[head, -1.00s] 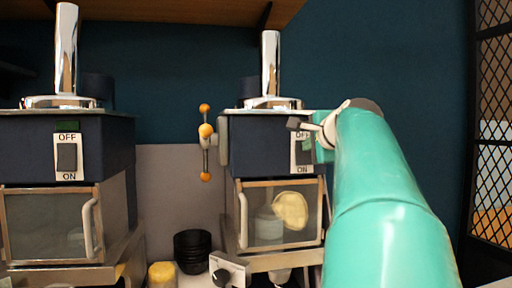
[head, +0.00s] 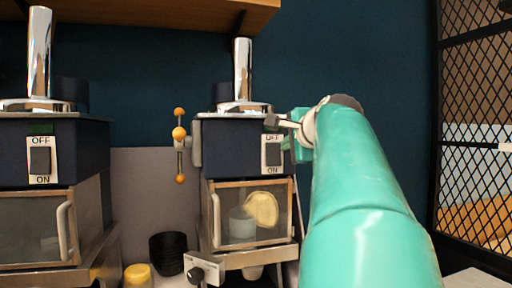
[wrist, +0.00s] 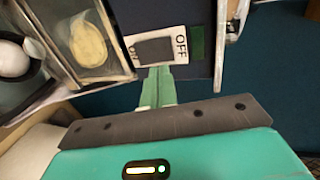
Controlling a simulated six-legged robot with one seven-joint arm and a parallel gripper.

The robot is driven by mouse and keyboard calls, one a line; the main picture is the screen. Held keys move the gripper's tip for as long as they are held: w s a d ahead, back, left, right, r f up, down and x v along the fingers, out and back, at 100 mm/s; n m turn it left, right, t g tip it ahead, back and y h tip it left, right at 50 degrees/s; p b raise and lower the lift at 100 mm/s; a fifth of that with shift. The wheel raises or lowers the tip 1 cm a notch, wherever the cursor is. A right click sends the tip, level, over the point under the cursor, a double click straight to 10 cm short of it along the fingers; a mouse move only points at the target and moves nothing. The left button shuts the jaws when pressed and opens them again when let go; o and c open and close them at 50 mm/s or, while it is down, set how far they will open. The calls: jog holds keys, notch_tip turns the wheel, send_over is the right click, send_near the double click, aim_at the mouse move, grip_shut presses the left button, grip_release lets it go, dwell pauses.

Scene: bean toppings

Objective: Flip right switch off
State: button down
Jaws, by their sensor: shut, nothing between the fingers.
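The right switch (head: 273,152) is a dark rocker on a white plate marked OFF at the top and ON at the bottom, on the front of the right machine. It also shows in the wrist view (wrist: 155,50), with OFF to the right. I cannot tell which way the rocker is tilted. My gripper (head: 288,143) is just right of the switch plate in the head view. In the wrist view my green fingers (wrist: 158,71) are shut and empty, their tips at the plate's lower edge by the rocker. Whether they touch it is unclear.
The left machine (head: 80,150) has its own switch (head: 40,160). A lever with orange knobs (head: 179,134) stands left of the right machine. Below the switch is a glass-fronted compartment (head: 225,200) with a handle. A mesh partition (head: 475,130) is at right.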

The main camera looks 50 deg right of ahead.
jog(key=r+v, duration=0.1)
jog(key=v, duration=0.7)
jog(key=shift+w+r, duration=0.15)
jog(key=shift+r, duration=0.2)
